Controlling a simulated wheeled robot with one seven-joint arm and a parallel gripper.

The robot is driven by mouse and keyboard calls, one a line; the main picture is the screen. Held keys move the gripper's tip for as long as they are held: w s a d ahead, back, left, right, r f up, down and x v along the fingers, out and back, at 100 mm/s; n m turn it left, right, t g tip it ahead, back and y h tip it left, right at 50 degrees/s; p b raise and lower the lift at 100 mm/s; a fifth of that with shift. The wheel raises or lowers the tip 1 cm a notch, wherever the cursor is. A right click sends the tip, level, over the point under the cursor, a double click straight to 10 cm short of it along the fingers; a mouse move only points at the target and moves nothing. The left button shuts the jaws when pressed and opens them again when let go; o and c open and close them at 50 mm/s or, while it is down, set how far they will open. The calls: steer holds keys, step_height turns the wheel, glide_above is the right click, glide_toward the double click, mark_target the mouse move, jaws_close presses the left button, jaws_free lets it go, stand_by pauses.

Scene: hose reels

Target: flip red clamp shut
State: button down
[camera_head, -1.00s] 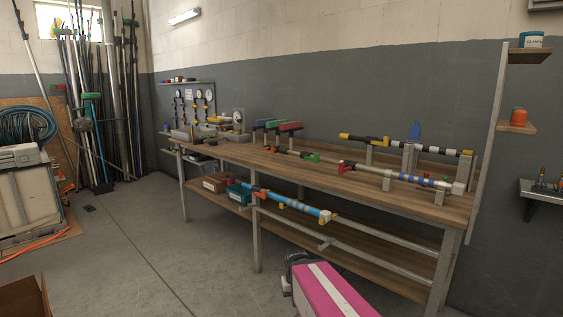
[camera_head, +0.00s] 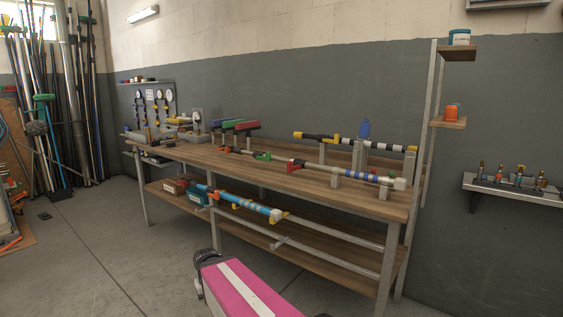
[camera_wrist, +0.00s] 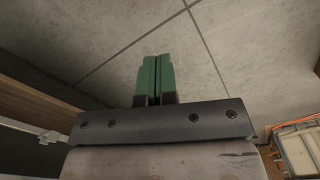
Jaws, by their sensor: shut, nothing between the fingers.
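A red clamp-like piece (camera_head: 293,167) sits on the pale pole (camera_head: 322,168) that lies in supports along the bench top. A smaller red piece (camera_head: 224,149) is at the far left end of the same line, and a green piece (camera_head: 262,156) is between them. The red parts are too small to tell whether any is open. My gripper (camera_wrist: 154,78) shows in the wrist view with its green fingers together and empty, above bare concrete floor. It is apart from the poles.
The wooden bench (camera_head: 380,205) has a lower shelf (camera_head: 315,256) and metal legs. A blue pole (camera_head: 243,204) runs along its front side. A wall shelf with small fittings (camera_head: 510,186) is at right. Long poles (camera_head: 60,110) lean at the far left.

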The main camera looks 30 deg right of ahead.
steer(key=w+d+r+m+g+h, duration=0.1)
steer(key=w+d+r+m+h, duration=0.45)
steer(key=w+d+r, duration=1.5)
steer(key=w+d+r+m+g, duration=0.1)
steer(key=w+d+r+m, duration=0.2)
steer(key=r, duration=0.6)
steer(key=w+d+r+m+g, duration=0.1)
steer(key=w+d+r+m, duration=0.2)
steer(key=d+r, duration=0.5)
steer(key=w+d+r+m+g, duration=0.1)
steer(key=w+d+r+m, duration=0.2)
steer(key=r, duration=0.7)
steer(key=shift+d+r+m, duration=0.2)
steer(key=shift+d+m, duration=0.25)
steer(key=shift+d, duration=0.7)
steer(key=shift+w+h, duration=0.1)
steer(key=shift+h, duration=0.15)
steer(key=s+d+f, duration=0.6)
steer(key=s+f, duration=0.1)
steer(key=f, duration=0.1)
